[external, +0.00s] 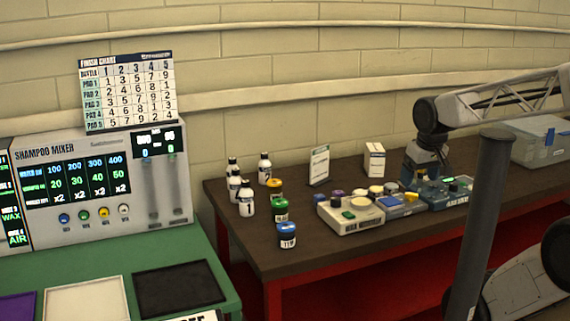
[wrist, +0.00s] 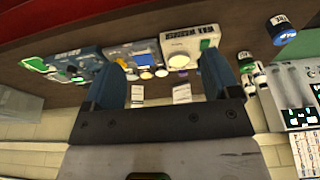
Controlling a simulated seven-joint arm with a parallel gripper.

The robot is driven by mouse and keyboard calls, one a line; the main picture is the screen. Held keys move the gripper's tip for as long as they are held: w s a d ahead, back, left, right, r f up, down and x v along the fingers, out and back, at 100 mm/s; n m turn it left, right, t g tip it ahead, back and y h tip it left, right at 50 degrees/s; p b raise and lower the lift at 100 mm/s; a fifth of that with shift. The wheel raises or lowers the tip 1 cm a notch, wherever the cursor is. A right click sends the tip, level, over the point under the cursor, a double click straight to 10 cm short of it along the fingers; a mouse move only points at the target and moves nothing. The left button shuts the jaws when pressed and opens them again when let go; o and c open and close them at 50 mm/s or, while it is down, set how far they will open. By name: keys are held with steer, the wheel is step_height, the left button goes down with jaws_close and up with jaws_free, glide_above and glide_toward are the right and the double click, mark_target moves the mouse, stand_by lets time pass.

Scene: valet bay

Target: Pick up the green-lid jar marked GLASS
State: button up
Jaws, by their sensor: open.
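In the wrist view a small jar with a greenish lid (wrist: 245,60) shows beside the right finger, and the blue-lid jar (wrist: 283,31) is at upper right. My gripper (external: 428,176) is over the devices on the bench's right part, well to the right of the jar. In the wrist view its two blue fingers (wrist: 160,78) are apart, with nothing held between them.
White numbered bottles (external: 246,198) stand just left of the jars. A wax warmer (external: 350,216) and other devices (external: 445,196) with coloured caps lie between jar and gripper. A white card (external: 319,166) and box (external: 374,160) stand behind. A dark post (external: 480,220) rises in front.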

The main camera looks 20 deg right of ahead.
steer(key=shift+a, duration=0.1)
steer(key=m+t+y, duration=0.6)
steer(key=m+y, duration=0.4)
steer(key=m, duration=1.6)
glide_above(280, 212)
steer(key=d, duration=0.4)
step_height(280, 212, down, 12)
steer(key=shift+s+r, duration=0.25)
steer(key=shift+f, duration=3.5)
